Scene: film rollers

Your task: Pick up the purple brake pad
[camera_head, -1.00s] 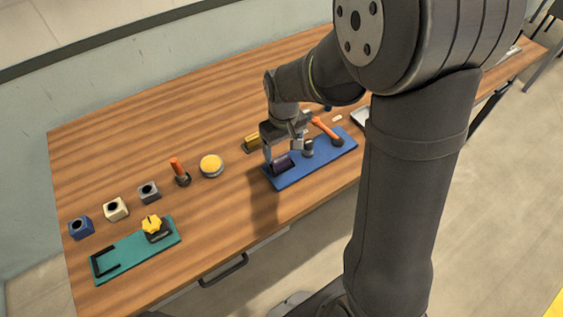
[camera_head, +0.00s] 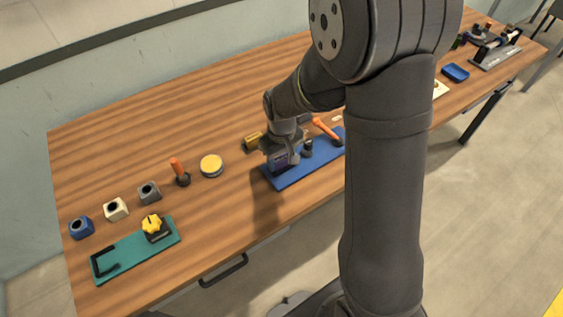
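The purple brake pad (camera_head: 278,163) stands on the left part of the blue board (camera_head: 299,177). My gripper (camera_head: 279,166) points down at the board, right over the brake pad. Its fingers are around or beside the pad and hide part of it. The view is too small to tell whether the fingers touch the pad or are closed on it.
An orange-handled tool (camera_head: 325,128) and a small dark post (camera_head: 307,147) are on the blue board. A brass block (camera_head: 252,141) lies behind my gripper. A yellow-topped disc (camera_head: 211,165) and an orange-handled piece (camera_head: 179,172) stand left. The front-middle table is clear.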

